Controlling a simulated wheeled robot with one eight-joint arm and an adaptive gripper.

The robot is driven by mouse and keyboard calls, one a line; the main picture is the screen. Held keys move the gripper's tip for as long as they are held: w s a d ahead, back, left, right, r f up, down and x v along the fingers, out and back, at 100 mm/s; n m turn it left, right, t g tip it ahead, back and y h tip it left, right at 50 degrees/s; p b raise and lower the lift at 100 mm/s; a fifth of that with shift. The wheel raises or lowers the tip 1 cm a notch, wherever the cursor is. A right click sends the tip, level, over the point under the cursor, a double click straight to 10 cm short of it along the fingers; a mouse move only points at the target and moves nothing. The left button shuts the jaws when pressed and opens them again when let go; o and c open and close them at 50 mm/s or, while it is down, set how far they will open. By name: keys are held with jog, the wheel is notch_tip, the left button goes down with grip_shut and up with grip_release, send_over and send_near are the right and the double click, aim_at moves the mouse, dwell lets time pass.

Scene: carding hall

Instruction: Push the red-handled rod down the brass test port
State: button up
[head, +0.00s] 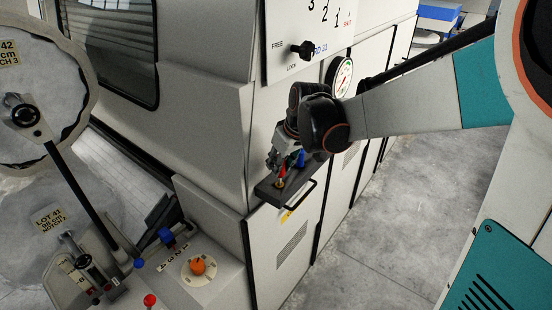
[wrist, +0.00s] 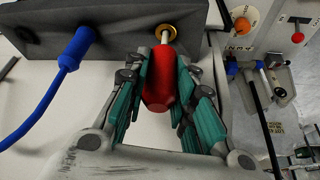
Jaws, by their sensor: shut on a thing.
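The red-handled rod (wrist: 160,78) is between the teal-padded fingers of my gripper (wrist: 162,95) in the wrist view, shut on its red handle. A short pale length of rod shows beyond the handle and meets the opening of the brass test port (wrist: 176,30). The tip is hidden, so I cannot tell how deep it sits. In the head view my gripper (head: 281,168) is above the port (head: 280,184), with a little of the red handle (head: 283,172) showing between the fingers.
The port is in a dark block (head: 268,194) on the machine's pale front. A blue plug with a cable (wrist: 78,48) is beside the port, close to my fingers. A bar handle (head: 306,196) and a lock knob (head: 303,50) are near. Open floor (head: 385,225) lies to the right.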

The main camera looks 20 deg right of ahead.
jog(key=shift+f+b, duration=0.35)
jog(key=shift+f, duration=0.2)
jog(key=o, duration=1.1)
jog(key=shift+r, duration=0.1)
jog(key=shift+r, duration=0.1)
jog(key=v, duration=1.2)
jog(key=shift+s, duration=0.15)
jog(key=s+f+m+t+b, duration=0.1)
jog(key=s+f+b, duration=0.5)
jog(key=f, duration=0.3)
jog(key=s+a+f+m+t+h+b, duration=0.1)
jog(key=s+f+b, duration=0.5)
jog(key=f+b, duration=0.3)
jog(key=s+f+m+t+b, duration=0.1)
jog(key=s+f+m+b, duration=0.1)
jog(key=s+f+b, duration=0.4)
jog(key=shift+s+a+f+h+b, duration=0.15)
jog(key=shift+f+b, duration=0.3)
jog(key=shift+f, duration=0.75)
jog(key=shift+s+a+f+h+b, duration=0.15)
jog(key=shift+f+b, duration=0.3)
jog(key=shift+f, duration=0.75)
